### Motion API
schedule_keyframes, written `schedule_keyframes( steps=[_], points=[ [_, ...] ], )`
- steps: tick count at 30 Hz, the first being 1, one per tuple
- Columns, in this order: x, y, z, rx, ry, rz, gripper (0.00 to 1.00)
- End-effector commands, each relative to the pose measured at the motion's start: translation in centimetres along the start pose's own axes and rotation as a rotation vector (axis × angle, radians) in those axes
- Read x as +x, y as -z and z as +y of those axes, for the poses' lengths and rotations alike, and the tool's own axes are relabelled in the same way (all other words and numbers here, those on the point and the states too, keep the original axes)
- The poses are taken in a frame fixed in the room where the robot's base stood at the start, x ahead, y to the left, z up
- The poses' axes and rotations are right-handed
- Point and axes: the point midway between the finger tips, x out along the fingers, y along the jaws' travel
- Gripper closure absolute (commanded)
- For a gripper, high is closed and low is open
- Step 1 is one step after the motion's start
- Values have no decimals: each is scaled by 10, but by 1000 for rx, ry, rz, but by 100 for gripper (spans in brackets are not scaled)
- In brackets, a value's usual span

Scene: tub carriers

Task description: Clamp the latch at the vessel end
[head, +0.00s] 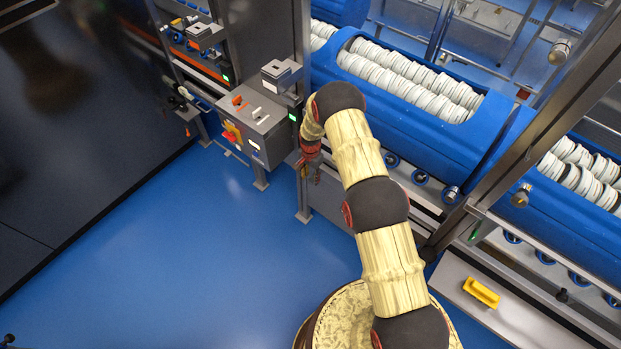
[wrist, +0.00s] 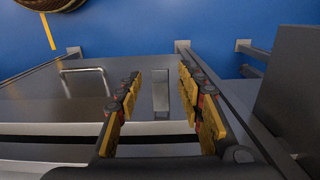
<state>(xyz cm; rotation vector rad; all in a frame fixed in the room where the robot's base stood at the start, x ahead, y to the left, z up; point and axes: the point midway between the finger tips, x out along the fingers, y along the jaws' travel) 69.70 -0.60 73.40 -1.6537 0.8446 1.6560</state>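My gripper (wrist: 162,88) is open in the wrist view, its two yellow-padded fingers wide apart. A short grey metal plate (wrist: 160,98) shows in the gap between them, with nothing gripped; I cannot tell whether it is the latch. In the head view my gripper (head: 310,170) points down beside the grey post at the left end of the blue tub carriers. No latch can be made out clearly there, as my wrist hides part of that end.
A blue tub carrier (head: 398,123) holds rows of white rings. A grey control box (head: 252,118) stands left of my gripper. A bent metal handle (wrist: 84,82) is left of the fingers in the wrist view. A yellow handle (head: 482,292) sits lower right. The blue floor (head: 205,235) is clear.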

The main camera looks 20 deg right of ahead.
Motion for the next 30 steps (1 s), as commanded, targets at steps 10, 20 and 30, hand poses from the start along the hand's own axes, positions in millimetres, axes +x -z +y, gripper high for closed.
schedule_keyframes(
  steps=[10,20,30],
  points=[
    [12,0,-1,-1,1,1,62],
    [11,0,0,-1,1,0,75],
    [11,0,0,-1,1,0,94]
  ],
)
